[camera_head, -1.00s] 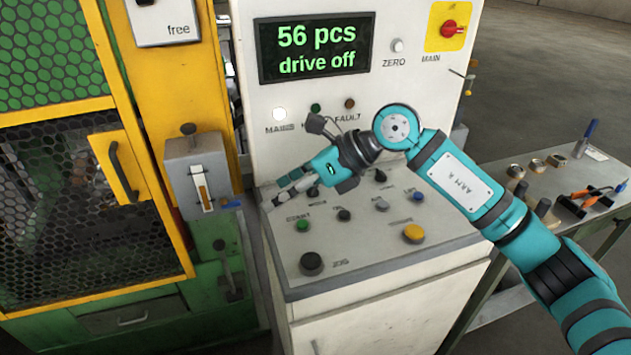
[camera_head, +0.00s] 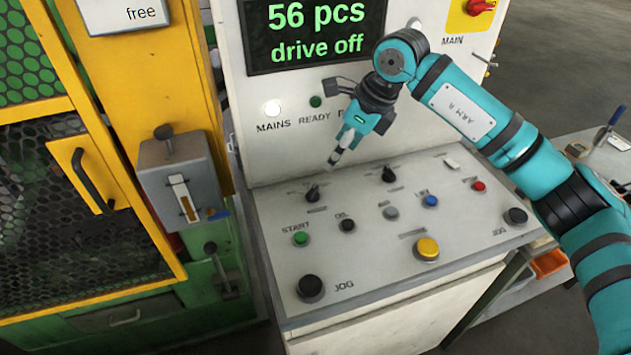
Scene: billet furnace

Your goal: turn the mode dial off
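Two black pointer knobs stand on the sloping control desk: a left knob (camera_head: 313,192) and a right knob (camera_head: 388,174). Their labels are too small to read, so I cannot tell which is the mode dial. My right gripper (camera_head: 335,160) points down and to the left above the back of the desk. Its tips are a little above and right of the left knob in the picture, apparently apart from it. The fingers are seen nearly edge-on, so their opening is unclear. My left gripper is not in view.
The desk (camera_head: 470,225) also carries a green START button (camera_head: 301,239), a yellow button (camera_head: 426,248), black JOG buttons and smaller buttons. Above is a display (camera_head: 310,35) reading "56 pcs drive off". A yellow-framed guard and a grey lever box (camera_head: 185,185) stand at left.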

